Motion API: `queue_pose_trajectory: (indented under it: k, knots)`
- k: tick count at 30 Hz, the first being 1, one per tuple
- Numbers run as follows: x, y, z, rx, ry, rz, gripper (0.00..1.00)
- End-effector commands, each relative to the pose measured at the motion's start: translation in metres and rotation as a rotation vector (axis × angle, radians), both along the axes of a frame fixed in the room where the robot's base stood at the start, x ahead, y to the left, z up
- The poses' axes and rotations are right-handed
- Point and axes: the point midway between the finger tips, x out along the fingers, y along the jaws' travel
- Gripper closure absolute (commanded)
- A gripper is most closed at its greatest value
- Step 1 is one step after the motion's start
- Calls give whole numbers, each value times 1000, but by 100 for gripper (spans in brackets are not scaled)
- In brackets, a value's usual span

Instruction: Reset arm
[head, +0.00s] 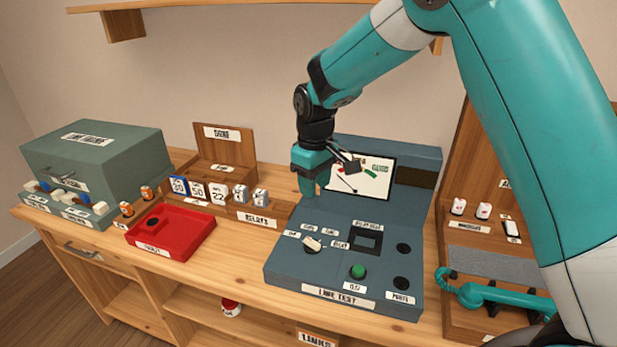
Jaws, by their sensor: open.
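My teal arm reaches in from the upper right. My gripper (326,181) hangs above the back part of the blue-grey line test console (290,272), in front of its screen (374,178). It is open, and I see nothing between its fingers. The console has a dial (311,244), a green button (357,271), a square relay slot (366,240) and two dark round ports at the right. My gripper partly covers the left side of the screen.
A red tray (195,243) and a grey-green box (95,155) stand left on the wooden bench. Several numbered blocks (218,192) sit behind the tray. A teal handset (500,297) lies at the right, below small white pieces (483,210). A shelf (200,3) is overhead.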

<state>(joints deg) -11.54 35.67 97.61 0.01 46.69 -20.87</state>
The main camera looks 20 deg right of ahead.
Motion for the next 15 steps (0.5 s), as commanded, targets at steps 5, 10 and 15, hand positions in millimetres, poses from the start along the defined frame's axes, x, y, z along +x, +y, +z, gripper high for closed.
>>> queue_pose_trajectory:
  k: [5, 10, 15]
  knots:
    - [-3, 1, 3, 4, -2, 1, 58]
    - [-39, 12, 38, 57, -16, 10, 58]
    - [-126, 29, 89, 165, -32, 24, 58]
